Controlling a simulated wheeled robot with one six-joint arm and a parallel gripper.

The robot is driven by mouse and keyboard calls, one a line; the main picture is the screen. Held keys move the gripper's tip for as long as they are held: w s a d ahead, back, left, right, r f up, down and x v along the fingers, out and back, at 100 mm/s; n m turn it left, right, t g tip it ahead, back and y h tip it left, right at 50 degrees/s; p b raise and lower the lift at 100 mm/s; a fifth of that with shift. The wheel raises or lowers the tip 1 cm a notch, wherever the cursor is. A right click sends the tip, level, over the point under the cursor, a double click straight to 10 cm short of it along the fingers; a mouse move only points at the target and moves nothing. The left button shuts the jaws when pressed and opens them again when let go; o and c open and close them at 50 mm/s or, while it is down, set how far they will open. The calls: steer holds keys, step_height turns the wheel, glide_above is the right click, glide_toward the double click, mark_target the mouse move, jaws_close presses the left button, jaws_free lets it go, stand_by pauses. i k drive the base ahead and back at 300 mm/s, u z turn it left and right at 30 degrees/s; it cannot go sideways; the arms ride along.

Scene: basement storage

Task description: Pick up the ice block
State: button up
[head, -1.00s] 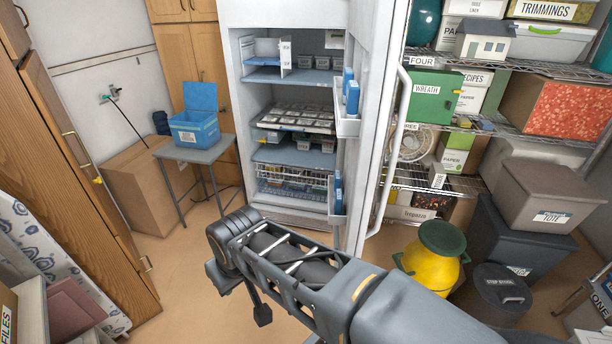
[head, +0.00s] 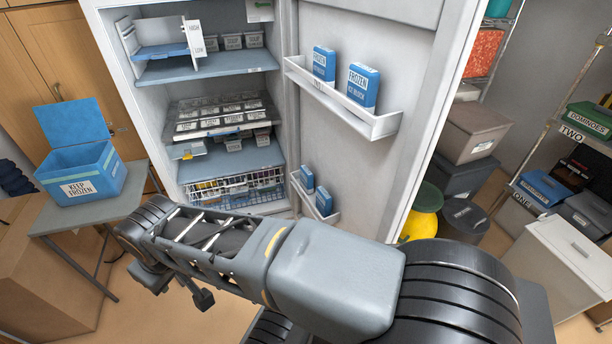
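The ice block (head: 363,85) is a blue box with a white label reading "FROZEN ICE BLOCK". It stands upright in the upper door shelf (head: 388,126) of the open freezer. A similar blue box (head: 324,64) with a "FROZEN" label, its lower line too small to read surely, stands just left of it. Two more blue boxes (head: 307,178) (head: 323,202) stand in the lower door shelf (head: 302,196). My arm crosses the lower middle of the view, in front of the freezer and below the shelves. My gripper's fingers do not show.
The freezer (head: 212,78) holds trays, small containers and a wire basket. A blue open-lidded "KEEP FROZEN" box (head: 85,180) sits on a small table (head: 65,218) at left. Totes (head: 472,132), a yellow pot (head: 421,219) and a white cabinet (head: 556,262) stand at right.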

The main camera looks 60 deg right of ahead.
mark_target(307, 177)
steer(key=z, duration=0.6)
steer(key=i, duration=0.85)
steer(key=z, duration=1.45)
steer(key=i, duration=0.5)
steer(key=z, duration=0.35)
